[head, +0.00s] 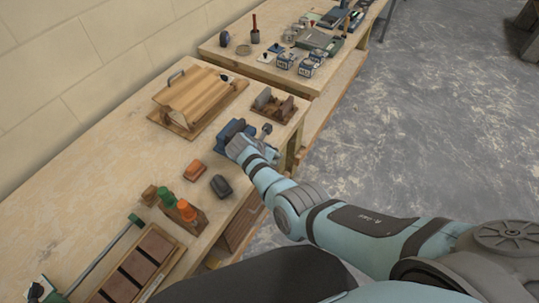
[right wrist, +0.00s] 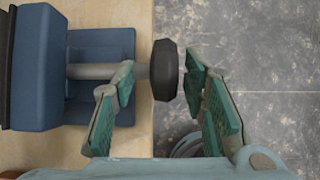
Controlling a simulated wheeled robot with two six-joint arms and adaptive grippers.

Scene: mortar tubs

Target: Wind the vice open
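The blue vice (head: 229,130) stands near the front edge of the wooden bench, partly hidden by my right arm. In the right wrist view, its blue body (right wrist: 38,70) is at the left, with a grey screw shaft (right wrist: 92,71) running right to a dark round knob (right wrist: 164,70) beyond the bench edge. My right gripper (right wrist: 158,74) is open, its green-padded fingers on either side of the knob. A gap shows between the left fingertip and the knob; the right fingertip is close to its end, and I cannot tell if they touch. My left gripper is not in view.
A wooden board with a handle (head: 196,96) and a small wooden rack (head: 280,106) are behind the vice. An orange block (head: 195,170), a dark block (head: 221,187) and upright coloured handles (head: 187,210) stand nearer.

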